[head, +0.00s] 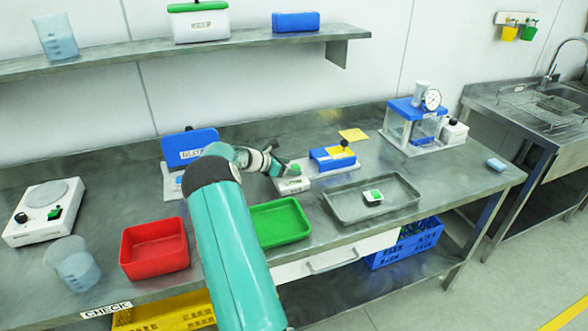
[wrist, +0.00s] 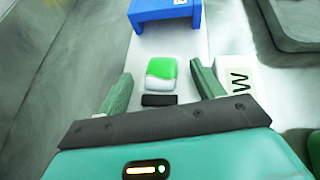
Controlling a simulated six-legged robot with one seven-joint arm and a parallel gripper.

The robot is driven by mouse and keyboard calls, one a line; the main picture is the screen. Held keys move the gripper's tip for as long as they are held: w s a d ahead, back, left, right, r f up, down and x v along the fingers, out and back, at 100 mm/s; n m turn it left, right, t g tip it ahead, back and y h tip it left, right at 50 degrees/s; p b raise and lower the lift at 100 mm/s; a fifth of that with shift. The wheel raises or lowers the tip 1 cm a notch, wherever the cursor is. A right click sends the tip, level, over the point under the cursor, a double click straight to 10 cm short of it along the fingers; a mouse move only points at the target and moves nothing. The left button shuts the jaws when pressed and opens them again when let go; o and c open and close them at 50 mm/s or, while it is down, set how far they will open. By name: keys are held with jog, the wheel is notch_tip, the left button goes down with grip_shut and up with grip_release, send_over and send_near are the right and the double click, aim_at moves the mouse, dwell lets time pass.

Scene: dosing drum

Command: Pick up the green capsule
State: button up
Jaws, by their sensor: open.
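The green capsule (wrist: 161,73), green on top and white below, lies on a white surface just beyond a dark slot. In the wrist view my gripper (wrist: 160,84) is open, with one finger to the left and one to the right of the capsule. Gaps show between the capsule and both fingers. In the head view my gripper (head: 283,169) is low over the white end of the blue-and-yellow device (head: 333,158). A small green patch beside the fingers there seems to be the capsule (head: 295,168).
A green tray (head: 280,222) and a red tray (head: 154,248) stand at the front. A grey tray (head: 345,205) at the right holds a green-and-white piece (head: 373,196). A blue block (wrist: 165,12) stands beyond the capsule. A shelf (head: 180,48) hangs above.

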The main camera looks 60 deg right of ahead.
jog(key=shift+c, duration=0.5)
jog(key=c, duration=1)
jog(key=shift+r, duration=0.15)
jog(key=shift+r, duration=0.65)
jog(key=s+a+r, duration=0.6)
jog(key=r, duration=0.1)
jog(key=s+a+r, duration=0.3)
jog(key=s+r, duration=0.1)
jog(key=shift+s+a+r, duration=0.1)
jog(key=shift+a+r, duration=0.1)
jog(key=shift+a, duration=0.15)
